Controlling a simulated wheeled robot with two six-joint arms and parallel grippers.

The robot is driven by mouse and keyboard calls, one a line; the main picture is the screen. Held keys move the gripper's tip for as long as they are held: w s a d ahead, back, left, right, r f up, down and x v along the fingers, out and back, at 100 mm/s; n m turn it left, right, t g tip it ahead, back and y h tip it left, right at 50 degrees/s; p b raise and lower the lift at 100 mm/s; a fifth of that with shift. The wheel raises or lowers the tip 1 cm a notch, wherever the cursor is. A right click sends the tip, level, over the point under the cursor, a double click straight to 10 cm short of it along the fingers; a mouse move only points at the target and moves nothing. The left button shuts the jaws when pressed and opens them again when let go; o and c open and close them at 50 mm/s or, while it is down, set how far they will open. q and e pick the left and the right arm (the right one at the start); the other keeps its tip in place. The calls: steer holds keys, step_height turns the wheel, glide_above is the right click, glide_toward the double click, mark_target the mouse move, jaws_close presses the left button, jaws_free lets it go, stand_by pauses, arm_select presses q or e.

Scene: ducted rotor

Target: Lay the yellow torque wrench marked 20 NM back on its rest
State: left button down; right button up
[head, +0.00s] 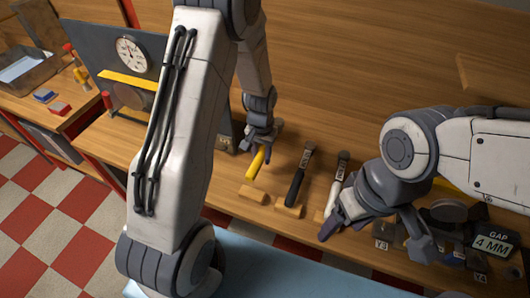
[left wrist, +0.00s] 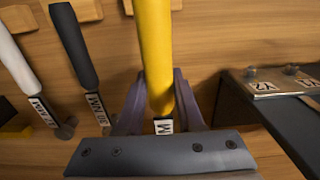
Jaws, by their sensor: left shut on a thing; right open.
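The yellow torque wrench (head: 257,163) is held in my left gripper (head: 260,143) above the bench; it also shows between the purple fingers in the left wrist view (left wrist: 156,60). Its label is partly hidden, with only an "M" readable. A wooden rest block (head: 252,195) lies just below the handle's free end in the head view; the handle crosses in front of a block (left wrist: 129,6) in the left wrist view. I cannot tell the gap between them. My right gripper (head: 375,238) is open and empty, over the bench's front at the right.
A black wrench (head: 297,185) and a white wrench (head: 336,190) lie on blocks right of the yellow one. A dark panel with a dial gauge (head: 131,53) stands left. A "GAP 4 MM" sign (head: 494,244) and small labelled parts are at right. A dark plate (left wrist: 275,115) edges the left wrist view.

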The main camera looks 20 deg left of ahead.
arm_select(q)
steer(key=shift+w+r, duration=0.1)
steer(key=shift+w+d, duration=0.1)
steer(key=shift+d, duration=0.05)
steer(key=shift+s+f+b, duration=0.15)
steer(key=shift+f+b, duration=0.85)
steer(key=shift+f, duration=0.45)
steer(key=shift+s+f+b, duration=0.1)
steer(key=shift+f+b, duration=0.85)
steer(key=shift+f, duration=0.65)
steer(key=shift+f, duration=0.3)
steer(key=shift+c, duration=2.3)
jaws_free()
